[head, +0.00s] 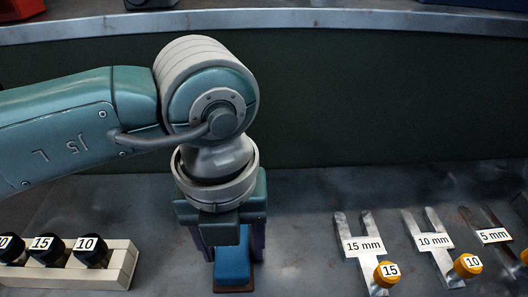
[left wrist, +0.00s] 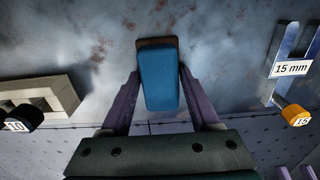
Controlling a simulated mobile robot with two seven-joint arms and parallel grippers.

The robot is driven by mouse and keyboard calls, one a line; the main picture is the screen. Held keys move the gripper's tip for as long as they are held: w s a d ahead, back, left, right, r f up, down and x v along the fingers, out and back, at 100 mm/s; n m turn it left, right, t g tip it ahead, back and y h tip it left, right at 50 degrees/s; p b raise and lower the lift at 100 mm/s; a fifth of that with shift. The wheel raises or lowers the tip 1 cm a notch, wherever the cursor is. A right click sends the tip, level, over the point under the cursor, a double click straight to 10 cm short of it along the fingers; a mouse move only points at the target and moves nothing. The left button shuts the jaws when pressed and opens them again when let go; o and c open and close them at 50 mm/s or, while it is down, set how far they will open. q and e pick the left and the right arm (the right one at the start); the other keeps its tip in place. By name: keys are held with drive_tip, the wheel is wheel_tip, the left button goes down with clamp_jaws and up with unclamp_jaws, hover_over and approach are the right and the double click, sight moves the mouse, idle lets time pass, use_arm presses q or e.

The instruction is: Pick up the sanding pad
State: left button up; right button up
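The sanding pad (head: 232,266) is a blue block with a brown underside. It is below my left gripper (head: 231,250) in the head view, with its upper part hidden by the gripper. In the left wrist view the pad (left wrist: 159,78) lies lengthwise between the two purple fingers of my left gripper (left wrist: 160,78). The fingers stand on either side of it, with narrow gaps showing beside its near part. Contact at the fingertips cannot be made out.
A pale rack (head: 118,268) with black numbered knobs stands at left, also in the left wrist view (left wrist: 62,92). Metal forks tagged 15 mm (head: 362,246), 10 mm (head: 433,241) and 5 mm (head: 493,237) lie at right with orange knobs. The grey bench between is clear.

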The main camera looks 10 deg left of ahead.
use_arm(q)
drive_tip(key=c, duration=0.9)
wheel_tip(320, 180, up, 20)
drive_tip(key=p, duration=1.4)
